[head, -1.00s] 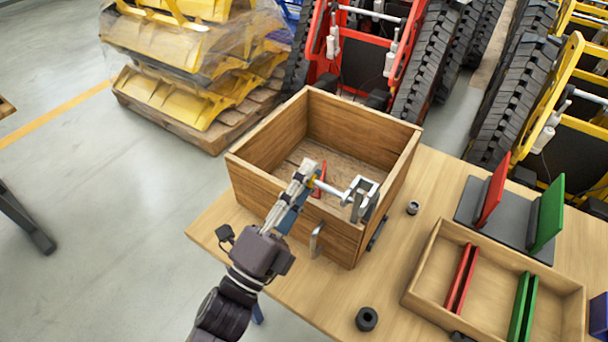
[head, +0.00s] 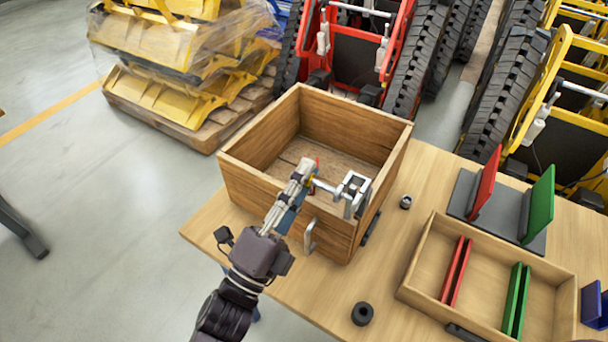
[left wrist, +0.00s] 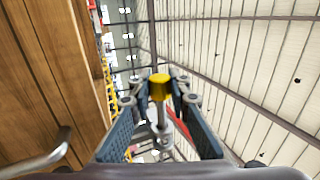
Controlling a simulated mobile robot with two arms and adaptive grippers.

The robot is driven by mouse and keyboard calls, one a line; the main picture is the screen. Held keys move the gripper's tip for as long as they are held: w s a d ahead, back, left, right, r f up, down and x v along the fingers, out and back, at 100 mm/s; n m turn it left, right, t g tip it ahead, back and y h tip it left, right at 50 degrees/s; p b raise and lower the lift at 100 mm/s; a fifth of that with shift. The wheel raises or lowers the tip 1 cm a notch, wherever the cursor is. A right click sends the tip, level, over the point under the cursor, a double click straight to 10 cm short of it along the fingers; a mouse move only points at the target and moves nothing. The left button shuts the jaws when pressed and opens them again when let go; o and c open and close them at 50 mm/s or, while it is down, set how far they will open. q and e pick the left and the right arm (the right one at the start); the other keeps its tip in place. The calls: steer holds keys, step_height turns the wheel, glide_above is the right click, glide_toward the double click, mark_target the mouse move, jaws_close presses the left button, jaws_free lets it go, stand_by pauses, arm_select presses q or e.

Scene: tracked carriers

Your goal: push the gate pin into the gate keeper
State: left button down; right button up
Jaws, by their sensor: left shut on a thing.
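The gate pin (head: 325,186) is a grey metal rod with a yellow end, lying along the front wall of the wooden box. Its yellow end (left wrist: 159,86) sits between my left gripper's fingers in the left wrist view. My left gripper (head: 304,177) is shut on that end. The rod points right toward the gate keeper (head: 354,188), a light metal bracket at the box's front right corner. I cannot tell how far the rod reaches into it. A small red piece (head: 317,162) shows beside the pin. My right gripper is not in view.
The open wooden box (head: 262,187) stands on the table (head: 405,250), with a metal handle (head: 310,236) on its front. To the right are a divided wooden tray (head: 412,292), red and green upright panels, and dark rings. Open floor lies left.

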mark_target(329, 188)
arm_select(q)
steer(key=shift+s+d, duration=0.15)
steer(key=shift+d, duration=0.05)
steer(key=shift+s+d, duration=0.2)
steer(key=shift+d, duration=0.15)
steer(key=shift+s+d, duration=0.55)
steer(key=shift+d, duration=0.15)
steer(key=shift+s+d, duration=0.5)
steer(key=shift+d, duration=0.2)
stand_by(2.3)
steer(key=c, duration=1.7)
jaws_free()
steer(key=shift+d, duration=0.1)
steer(key=shift+c, duration=0.2)
steer(key=shift+f, duration=0.1)
steer(key=shift+s+a+f, duration=0.1)
steer(key=shift+s+a, duration=0.1)
steer(key=v, duration=1.1)
steer(key=shift+s, duration=0.2)
steer(key=shift+a+f, duration=0.1)
